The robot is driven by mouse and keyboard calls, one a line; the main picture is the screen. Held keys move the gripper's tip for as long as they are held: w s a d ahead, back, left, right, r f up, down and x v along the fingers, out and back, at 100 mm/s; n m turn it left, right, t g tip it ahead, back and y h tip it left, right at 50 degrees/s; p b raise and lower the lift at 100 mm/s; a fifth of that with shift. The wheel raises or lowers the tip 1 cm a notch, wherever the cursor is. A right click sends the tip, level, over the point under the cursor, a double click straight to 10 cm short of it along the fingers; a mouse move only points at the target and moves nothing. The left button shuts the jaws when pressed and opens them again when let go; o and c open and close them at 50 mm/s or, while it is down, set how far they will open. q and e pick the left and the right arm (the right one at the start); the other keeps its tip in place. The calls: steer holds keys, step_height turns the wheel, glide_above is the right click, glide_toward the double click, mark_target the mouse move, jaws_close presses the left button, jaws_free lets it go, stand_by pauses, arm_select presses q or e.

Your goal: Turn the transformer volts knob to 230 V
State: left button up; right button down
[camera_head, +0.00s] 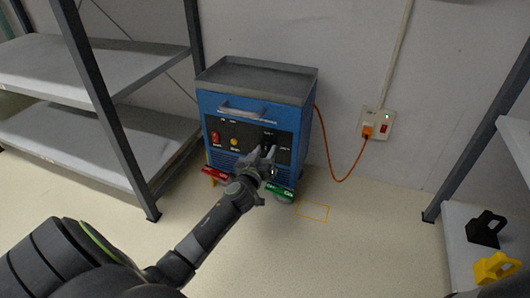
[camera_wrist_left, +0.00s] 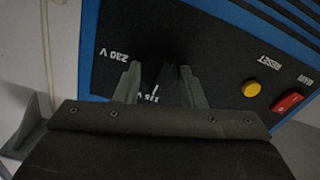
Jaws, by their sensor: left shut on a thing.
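The blue transformer cart (camera_head: 210,105) stands against the wall, its black front panel (camera_head: 240,137) facing me. My left gripper (camera_head: 263,158) reaches the right part of that panel in the head view. In the left wrist view my left gripper (camera_wrist_left: 161,72) is shut on the dark volts knob (camera_wrist_left: 170,78), one finger on each side. The "230 V" label (camera_wrist_left: 112,53) shows left of the fingers, and a "115 V" label (camera_wrist_left: 153,95) shows between them. The knob is dark against the panel, so its pointing direction is hard to tell. My right gripper is not in view.
A red switch (camera_head: 215,137) and yellow reset button (camera_head: 234,142) sit on the panel's left. An orange cable (camera_head: 347,180) runs to a wall socket (camera_head: 378,124). Shelves stand at left (camera_head: 130,150) and right (camera_head: 465,250). The floor right of the cart is clear.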

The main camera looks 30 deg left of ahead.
arm_select(q)
steer(key=m, duration=0.4)
steer(key=shift+m, duration=0.3)
steer(key=m, duration=0.4)
steer(key=shift+m, duration=0.3)
steer(key=m+p, duration=0.1)
steer(key=m, duration=0.5)
steer(key=shift+m, duration=0.3)
steer(key=shift+m+p, duration=0.35)
steer(key=shift+m, duration=0.45)
steer(key=o, duration=1)
